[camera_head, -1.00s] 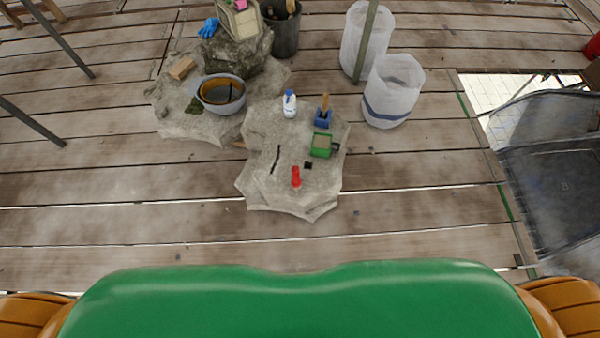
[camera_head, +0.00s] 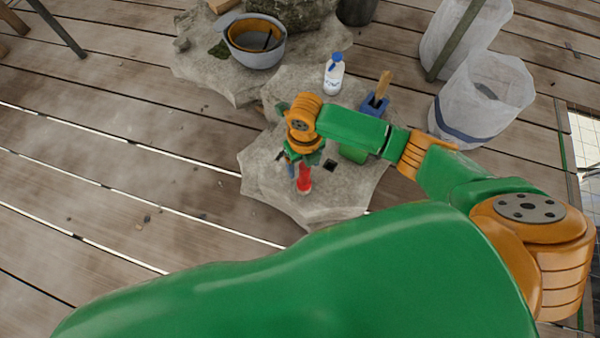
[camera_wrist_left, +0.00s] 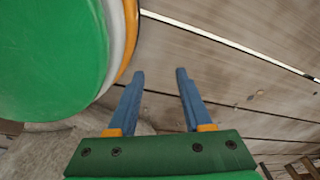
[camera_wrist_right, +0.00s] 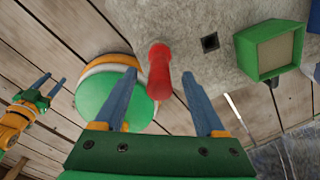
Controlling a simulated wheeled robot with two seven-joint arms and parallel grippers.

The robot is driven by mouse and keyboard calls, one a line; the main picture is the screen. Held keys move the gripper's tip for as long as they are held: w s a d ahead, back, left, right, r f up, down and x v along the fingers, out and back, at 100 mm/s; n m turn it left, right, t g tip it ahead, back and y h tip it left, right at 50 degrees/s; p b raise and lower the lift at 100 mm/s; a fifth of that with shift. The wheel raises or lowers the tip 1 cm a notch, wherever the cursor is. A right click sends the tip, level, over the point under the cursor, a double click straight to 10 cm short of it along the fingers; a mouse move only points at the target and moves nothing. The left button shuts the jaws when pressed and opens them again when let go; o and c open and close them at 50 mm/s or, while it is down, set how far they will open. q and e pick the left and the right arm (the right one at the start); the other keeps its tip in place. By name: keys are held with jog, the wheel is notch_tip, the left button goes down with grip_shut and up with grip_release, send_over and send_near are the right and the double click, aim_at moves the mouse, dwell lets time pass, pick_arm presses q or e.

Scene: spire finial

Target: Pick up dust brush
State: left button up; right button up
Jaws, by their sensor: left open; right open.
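A blue item with an upright wooden handle (camera_head: 380,95), which may be the dust brush, stands at the right back of the near stone slab (camera_head: 335,205). My right gripper (camera_head: 292,165) is low over the slab, beside a red upright object (camera_head: 304,179). In the right wrist view the right gripper (camera_wrist_right: 160,76) is open, and the red object (camera_wrist_right: 159,72) shows between its fingers; I cannot tell how far below. My left gripper (camera_wrist_left: 160,74) is open and empty over bare deck; it also shows in the right wrist view (camera_wrist_right: 53,87).
A white bottle with a blue top (camera_head: 334,75) stands behind my right arm. A green box (camera_wrist_right: 270,50) and a black square (camera_wrist_right: 210,42) are near the red object. A grey bowl (camera_head: 255,53) is at the back, white bins (camera_head: 485,95) at the right.

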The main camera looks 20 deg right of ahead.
aim_at(304, 178)
jog(key=f, duration=0.1)
jog(key=f+b, duration=0.1)
jog(key=f, duration=0.1)
jog(key=shift+s+f+b, duration=0.25)
jog(key=shift+f+b, duration=0.05)
jog(key=shift+b, duration=0.05)
jog(key=shift+f, duration=0.8)
pick_arm(q)
jog(key=shift+w+a+f, duration=0.2)
jog(key=shift+w+f, duration=0.35)
jog(key=shift+f, duration=0.35)
pick_arm(e)
jog(key=shift+r, duration=0.1)
grip_shut()
